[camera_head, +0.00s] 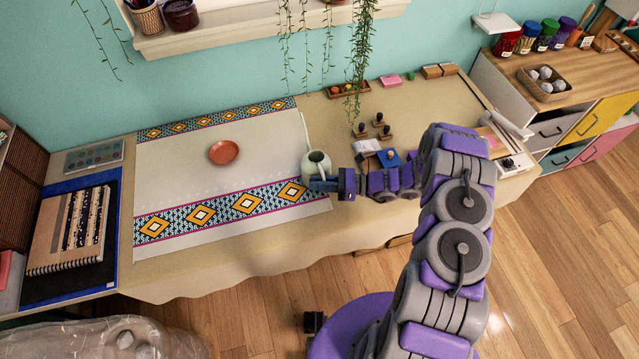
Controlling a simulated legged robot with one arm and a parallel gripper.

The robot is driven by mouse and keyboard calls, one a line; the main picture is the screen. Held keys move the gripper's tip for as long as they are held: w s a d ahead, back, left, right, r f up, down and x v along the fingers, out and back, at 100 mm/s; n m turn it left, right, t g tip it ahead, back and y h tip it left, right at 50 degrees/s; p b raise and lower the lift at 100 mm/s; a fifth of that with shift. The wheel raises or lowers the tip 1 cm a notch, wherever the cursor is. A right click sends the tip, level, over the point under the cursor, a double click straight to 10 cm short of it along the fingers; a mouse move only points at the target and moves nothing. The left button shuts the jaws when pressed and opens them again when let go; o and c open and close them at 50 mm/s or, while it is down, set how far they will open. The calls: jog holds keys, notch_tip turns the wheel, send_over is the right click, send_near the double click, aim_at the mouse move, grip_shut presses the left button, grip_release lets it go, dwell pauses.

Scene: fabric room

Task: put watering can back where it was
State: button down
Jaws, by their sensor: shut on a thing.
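The watering can (316,160) is pale green-grey with a long thin spout that points up and to the left. It is over the right edge of the patterned cloth (175,175) on the table. My gripper (322,186) reaches it from the right and is shut on it, at its near side. The fingers and the can's grasped part are small and partly hidden. I cannot tell whether the can's base touches the table. A round terracotta saucer (223,152) lies on the cloth to the left of the can.
Several wooden stamps (378,120), a blue pad (389,158) and a small tray (348,90) are on the table's right part. Hanging vines (360,50) come down behind the can. A notebook (72,230) lies at left. The cloth around the saucer is clear.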

jog(key=shift+r, duration=0.1)
jog(key=c, duration=1.1)
grip_release()
jog(key=shift+d, duration=0.1)
jog(key=d+p, duration=0.3)
jog(key=d, duration=0.9)
jog(key=s+a+r+n+g+h, duration=0.35)
jog(key=s+r+n, duration=0.25)
jog(key=r, duration=0.5)
jog(key=s+a+r+n+g+h, duration=0.35)
jog(key=s+r+n, duration=0.25)
jog(key=r, duration=0.5)
jog(key=s+d+r+n+t+h, duration=0.1)
jog(key=s+d+r+n+h, duration=0.1)
jog(key=s, duration=0.5)
jog(key=s+d+r+n+t+h, duration=0.1)
jog(key=s+d+r+n+h, duration=0.2)
jog(key=s, duration=0.4)
jog(key=s+d+r+n+t+h, duration=0.2)
jog(key=s+d+r+n+h, duration=0.1)
jog(key=s, duration=0.5)
jog(key=r+n+h, duration=0.1)
jog(key=n+h, duration=0.1)
jog(key=shift+d+r+h, duration=0.15)
jog(key=shift+r+h, duration=0.25)
